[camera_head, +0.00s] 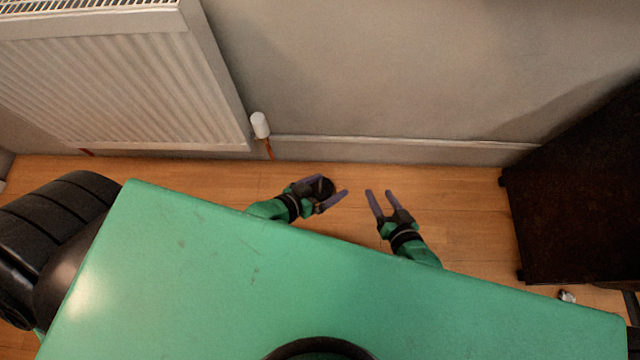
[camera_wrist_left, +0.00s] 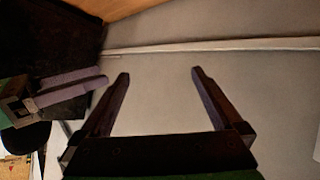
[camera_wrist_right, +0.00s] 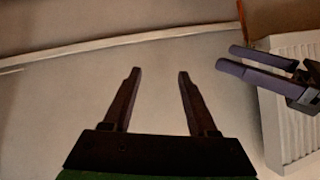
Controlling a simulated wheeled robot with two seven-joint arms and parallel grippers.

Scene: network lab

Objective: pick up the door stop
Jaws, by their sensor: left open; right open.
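A small dark round thing (camera_head: 326,186), likely the door stop, shows on the wooden floor in the head view. My left gripper (camera_head: 334,184) is open, with its two purple fingers on either side of that thing as seen from above. I cannot tell how high the fingers are above it. In the left wrist view the open fingers (camera_wrist_left: 158,72) have only grey wall between them. My right gripper (camera_head: 379,192) is open and empty to the right; its fingers also show in the right wrist view (camera_wrist_right: 160,74). The door stop cannot be made out in either wrist view.
A green surface (camera_head: 250,300) fills the foreground. A white radiator (camera_head: 120,90) with a white valve (camera_head: 260,125) is on the wall at left. A black cabinet (camera_head: 575,190) stands at right, a small shiny thing (camera_head: 567,296) near it. Floor between gripper and cabinet is clear.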

